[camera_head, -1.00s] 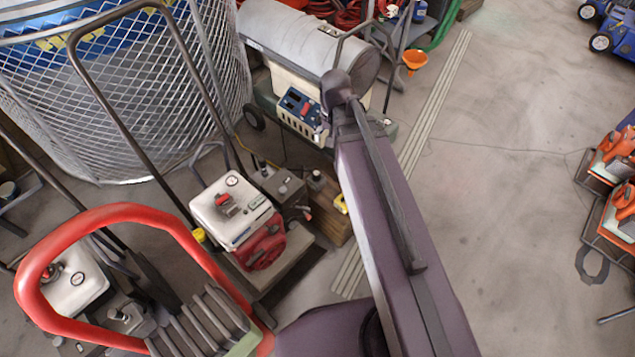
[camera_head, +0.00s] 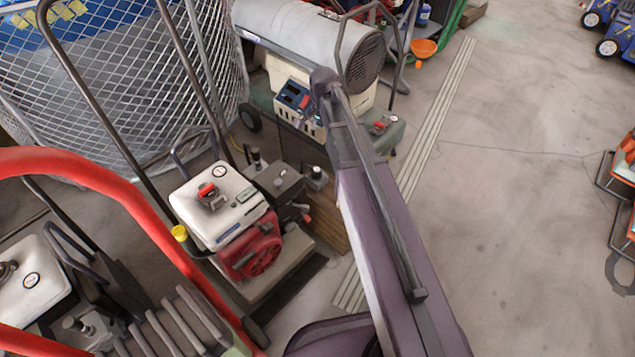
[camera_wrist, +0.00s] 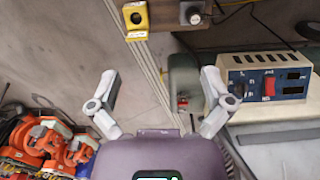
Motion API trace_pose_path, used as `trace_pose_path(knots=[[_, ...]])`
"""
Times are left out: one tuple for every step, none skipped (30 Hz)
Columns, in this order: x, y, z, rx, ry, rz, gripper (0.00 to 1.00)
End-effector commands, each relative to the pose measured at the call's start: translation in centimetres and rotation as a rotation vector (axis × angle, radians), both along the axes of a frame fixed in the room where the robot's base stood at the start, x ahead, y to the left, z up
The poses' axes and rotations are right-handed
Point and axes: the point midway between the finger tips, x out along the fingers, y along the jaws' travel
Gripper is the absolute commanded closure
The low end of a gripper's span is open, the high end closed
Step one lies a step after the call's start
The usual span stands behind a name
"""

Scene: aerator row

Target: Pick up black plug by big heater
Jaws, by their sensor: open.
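The big heater (camera_head: 300,40) is a grey cylinder on a pale base, at the top middle of the head view. Its blue control panel (camera_wrist: 267,82) is at the right of the wrist view. A small dark block with a round grey face (camera_wrist: 193,12) sits by the wooden box at the wrist view's top edge. It looks like the black plug, and probably shows in the head view too (camera_head: 316,179). My gripper (camera_wrist: 158,98) is open and empty, its fingers spread over the floor. The block lies beyond the fingertips. The head view does not show the fingers clearly.
A yellow piece with a hole (camera_wrist: 136,20) sits left of the dark block. A white and red engine machine (camera_head: 222,207) stands left of the wooden box (camera_head: 328,215). A red tubular handle (camera_head: 125,190) rises at left. Orange machines (camera_wrist: 45,140) stand across open floor.

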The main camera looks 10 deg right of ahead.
Motion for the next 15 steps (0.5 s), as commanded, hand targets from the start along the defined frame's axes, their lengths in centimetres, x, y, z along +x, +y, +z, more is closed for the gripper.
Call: trace_pose_path(knots=[[1.0,0.0,-2.1,0.0,0.0,-0.032,0.0],[1.4,0.0,-2.6,0.0,0.0,-0.053,0.0],[1.9,0.0,-3.4,0.0,0.0,-0.082,0.0],[2.3,0.0,-4.0,0.0,0.0,-0.104,0.0],[2.7,0.0,-4.6,0.0,0.0,-0.125,0.0],[3.2,0.0,-5.4,0.0,0.0,-0.153,0.0],[3.6,0.0,-5.9,0.0,0.0,-0.174,0.0],[3.9,0.0,-6.5,0.0,0.0,-0.196,0.0],[4.5,0.1,-7.3,0.0,0.0,-0.225,0.0],[4.8,0.1,-7.9,0.0,0.0,-0.246,0.0],[5.2,0.1,-8.4,0.0,0.0,-0.267,0.0],[5.7,0.1,-9.2,0.0,0.0,-0.296,0.0],[6.1,0.1,-9.8,0.0,0.0,-0.318,0.0],[6.5,0.1,-10.4,0.0,0.0,-0.338,0.0],[7.0,0.1,-11.2,0.0,0.0,-0.367,0.0]])
